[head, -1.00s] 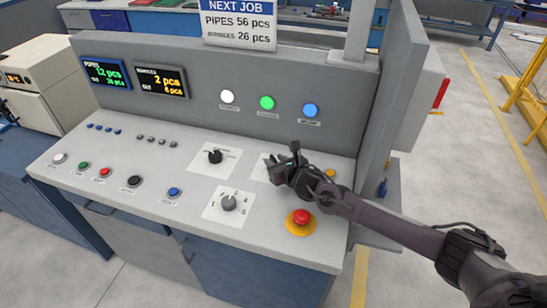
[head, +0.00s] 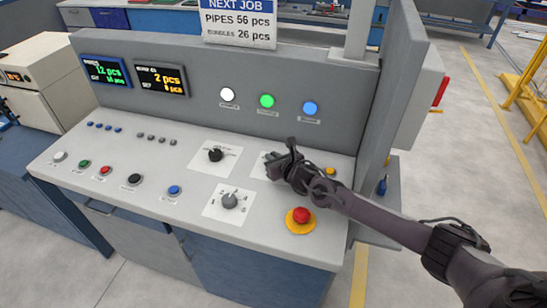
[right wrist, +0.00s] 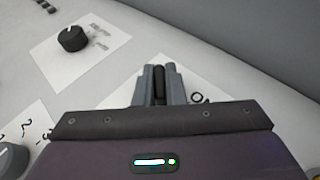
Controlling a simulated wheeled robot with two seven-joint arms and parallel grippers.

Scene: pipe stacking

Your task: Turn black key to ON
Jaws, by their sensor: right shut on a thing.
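My right gripper (head: 277,168) is over the white plate (head: 259,170) at the right of the sloped control panel. In the right wrist view the gripper (right wrist: 160,88) is shut, with a narrow black piece, the black key (right wrist: 159,84), between its two grey fingers. In the head view the key is hidden behind the gripper. My left gripper is not in view.
A black knob (head: 215,155) on a white plate stands left of the gripper, and a grey numbered selector (head: 229,201) is in front. A red emergency button (head: 301,215) sits below the arm. The upright panel with white, green and blue lamps (head: 267,101) rises behind.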

